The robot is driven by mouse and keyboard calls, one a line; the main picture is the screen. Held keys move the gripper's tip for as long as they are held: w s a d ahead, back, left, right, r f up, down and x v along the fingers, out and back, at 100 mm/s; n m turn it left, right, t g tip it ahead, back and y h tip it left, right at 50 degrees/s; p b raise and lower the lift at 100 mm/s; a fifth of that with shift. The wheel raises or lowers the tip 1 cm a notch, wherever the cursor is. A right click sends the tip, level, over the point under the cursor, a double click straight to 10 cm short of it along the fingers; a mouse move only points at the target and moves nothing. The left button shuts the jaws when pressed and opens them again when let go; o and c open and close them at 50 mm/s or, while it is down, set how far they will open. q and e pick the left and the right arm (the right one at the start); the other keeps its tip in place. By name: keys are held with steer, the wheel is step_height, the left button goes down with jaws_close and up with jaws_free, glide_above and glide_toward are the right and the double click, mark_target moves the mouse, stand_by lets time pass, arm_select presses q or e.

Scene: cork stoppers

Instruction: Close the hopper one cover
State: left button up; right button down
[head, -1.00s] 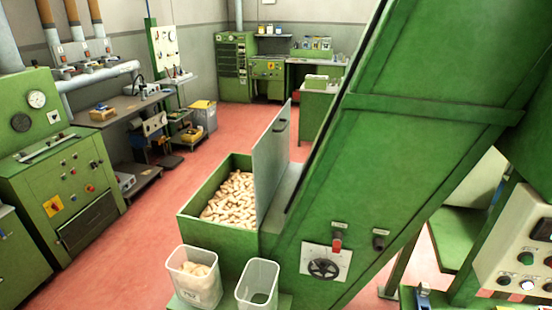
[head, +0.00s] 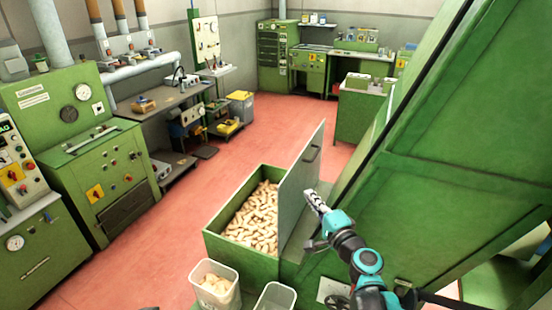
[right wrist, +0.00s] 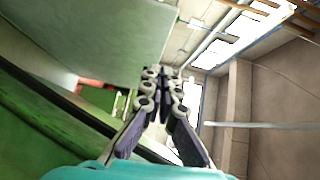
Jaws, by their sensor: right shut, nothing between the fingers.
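The hopper (head: 222,247) is a green box filled with cork stoppers (head: 252,222). Its grey-green cover (head: 298,187) stands open, nearly upright, on the box's right side, with a dark handle near its top. The cover also shows as a large pale panel in the right wrist view (right wrist: 95,40). My right gripper (head: 311,196) is shut and empty, just to the right of the cover, on its back side. In the right wrist view the fingers (right wrist: 166,75) point up past the cover's edge; I cannot tell whether they touch it. My left gripper is not in view.
A big green inclined machine (head: 450,170) rises right of the hopper, close to my right arm. Two clear plastic bins (head: 215,284) stand in front, the left one holding corks. Green cabinets (head: 85,150) line the left. Red floor (head: 150,265) is open left of the hopper.

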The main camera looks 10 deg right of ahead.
mark_target(292, 169)
steer(key=shift+m, duration=0.3)
steer(key=x, duration=1)
steer(key=shift+w+d+r+b, duration=0.15)
steer(key=shift+w+r+b, duration=0.1)
steer(key=shift+r+b, duration=0.1)
steer(key=shift+w, duration=0.1)
